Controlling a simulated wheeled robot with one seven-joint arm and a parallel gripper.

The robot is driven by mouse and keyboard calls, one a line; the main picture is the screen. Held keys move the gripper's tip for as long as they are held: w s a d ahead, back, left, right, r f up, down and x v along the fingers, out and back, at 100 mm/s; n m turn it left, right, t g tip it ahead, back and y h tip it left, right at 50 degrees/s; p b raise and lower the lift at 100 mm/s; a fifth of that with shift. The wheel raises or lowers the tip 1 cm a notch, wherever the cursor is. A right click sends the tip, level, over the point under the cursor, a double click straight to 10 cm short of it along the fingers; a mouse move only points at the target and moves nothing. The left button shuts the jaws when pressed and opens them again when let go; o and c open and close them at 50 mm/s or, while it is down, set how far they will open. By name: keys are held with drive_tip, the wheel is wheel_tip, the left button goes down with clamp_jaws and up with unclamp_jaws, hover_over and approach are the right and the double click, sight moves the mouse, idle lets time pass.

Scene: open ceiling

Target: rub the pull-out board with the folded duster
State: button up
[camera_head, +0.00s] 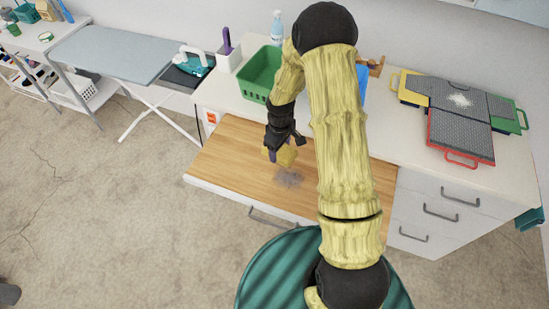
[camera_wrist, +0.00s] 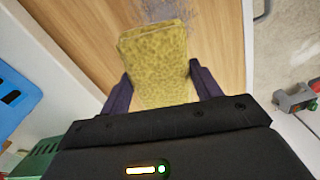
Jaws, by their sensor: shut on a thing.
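The pull-out board (camera_head: 235,150) is a brown wooden surface drawn out from the white counter. A grey, dusty smudge (camera_head: 289,177) lies on it near the middle. My gripper (camera_head: 279,150) is over the board, shut on the folded duster (camera_head: 287,156), a yellow, textured pad. In the wrist view the duster (camera_wrist: 155,62) sits between the two dark fingers, with the smudge (camera_wrist: 180,12) just beyond its far edge on the board (camera_wrist: 222,40). I cannot tell whether the duster touches the board. My arm hides the right part of the board in the head view.
On the counter behind are a green basket (camera_head: 260,75), a spray bottle (camera_head: 277,28) and a blue item (camera_head: 361,82). An ironing board (camera_head: 115,54) stands at the left. A handle (camera_head: 268,217) shows below the board's front edge.

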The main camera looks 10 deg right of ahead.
drive_tip(key=n, duration=0.4)
drive_tip(key=shift+s+a+f, duration=0.1)
drive_tip(key=shift+s+a, duration=0.15)
drive_tip(key=shift+s, duration=0.15)
drive_tip(key=n, duration=0.4)
drive_tip(key=s+a+n, duration=0.1)
drive_tip(key=n, duration=0.5)
drive_tip(key=shift+s+a+f+b, duration=0.1)
drive_tip(key=shift+s+a+b, duration=0.1)
drive_tip(key=shift+s+b, duration=0.2)
drive_tip(key=n, duration=0.5)
drive_tip(key=shift+s+a, duration=0.35)
drive_tip(key=shift+f, duration=0.15)
